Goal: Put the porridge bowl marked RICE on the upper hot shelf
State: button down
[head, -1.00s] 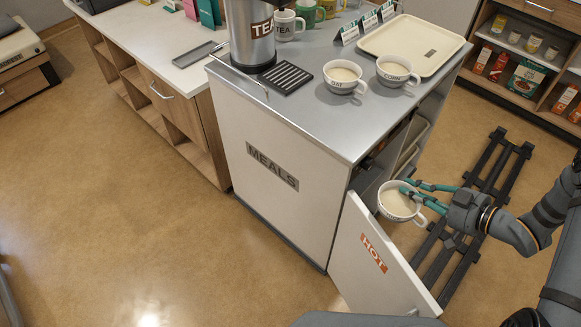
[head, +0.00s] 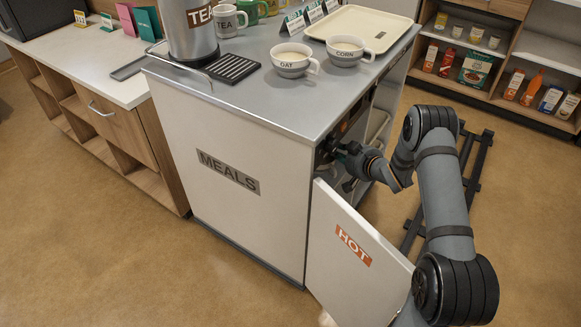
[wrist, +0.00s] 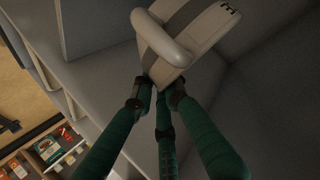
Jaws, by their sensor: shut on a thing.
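My gripper (wrist: 163,90) has its green fingertips shut on a white bowl with a grey band and a looped handle (wrist: 178,35). Only part of the dark lettering shows, and I cannot read it. In the wrist view the bowl is inside a grey compartment with flat walls. In the head view my gripper (head: 342,152) reaches into the open side of the meals cart (head: 225,210), and the bowl is hidden there. The door marked HOT (head: 350,255) stands open. I cannot tell which shelf is beneath the bowl, or whether it touches one.
The OAT bowl (head: 290,65) and CORN bowl (head: 344,52) stand on the cart top near a cream tray (head: 365,27) and the tea urn (head: 192,30). The open door stands close to my arm. Stocked shelves (head: 490,55) are at the back right.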

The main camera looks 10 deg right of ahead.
aim_at(331, 175)
jog(key=w+a+f, duration=0.1)
jog(key=a, duration=0.1)
jog(key=w+a+f, duration=0.2)
jog(key=a, duration=0.1)
jog(key=w+a+f+b, duration=0.1)
jog(key=a+f, duration=0.1)
jog(key=shift+w+a+f, duration=0.15)
jog(key=shift+w+a, duration=0.2)
jog(key=shift+f+b, duration=0.5)
jog(key=shift+f, duration=1.5)
jog(key=shift+f, duration=0.2)
jog(key=c, duration=1.8)
grip_release()
jog(key=shift+o, duration=0.3)
jog(key=shift+r, duration=0.15)
jog(key=p+v, duration=0.2)
jog(key=v, duration=1)
